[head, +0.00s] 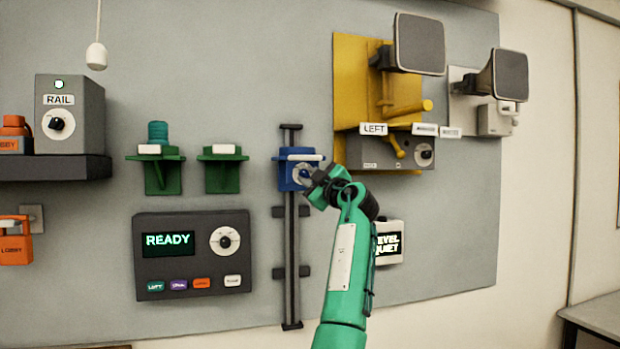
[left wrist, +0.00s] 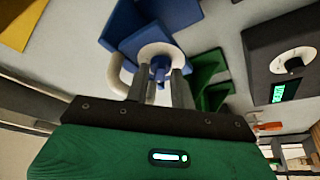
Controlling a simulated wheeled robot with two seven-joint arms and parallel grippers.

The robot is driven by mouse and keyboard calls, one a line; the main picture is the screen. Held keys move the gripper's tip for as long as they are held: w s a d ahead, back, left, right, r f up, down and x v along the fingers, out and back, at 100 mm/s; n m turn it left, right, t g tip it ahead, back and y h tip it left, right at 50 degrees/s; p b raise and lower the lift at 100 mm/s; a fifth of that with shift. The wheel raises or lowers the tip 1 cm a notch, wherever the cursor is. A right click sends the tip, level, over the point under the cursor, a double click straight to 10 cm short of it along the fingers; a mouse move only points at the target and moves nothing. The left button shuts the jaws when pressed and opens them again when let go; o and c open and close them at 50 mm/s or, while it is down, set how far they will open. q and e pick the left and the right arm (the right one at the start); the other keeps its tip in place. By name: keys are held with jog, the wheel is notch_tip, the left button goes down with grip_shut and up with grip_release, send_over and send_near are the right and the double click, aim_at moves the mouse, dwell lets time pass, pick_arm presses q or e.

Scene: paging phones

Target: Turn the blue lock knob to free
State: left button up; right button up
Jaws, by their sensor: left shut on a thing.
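The blue lock block (head: 287,178) sits on a dark vertical rail on the wall panel in the head view. Its knob has a pale round dial (head: 300,174) and a small blue grip, which shows in the left wrist view (left wrist: 159,68). My left gripper (head: 309,177) reaches it from the lower right in the head view. Its two fingers are shut on the blue knob, one on each side, in the left wrist view (left wrist: 160,82). The fingers hide part of the dial, so its setting cannot be read. My right gripper is not in view.
The dark rail (head: 291,250) runs below the block. A READY panel (head: 194,285) is at lower left, and green brackets (head: 222,175) are left of the block. A grey box (head: 385,152) and yellow plate (head: 350,90) are close at upper right.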

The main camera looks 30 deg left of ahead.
pick_arm(q)
jog(key=o, duration=0.7)
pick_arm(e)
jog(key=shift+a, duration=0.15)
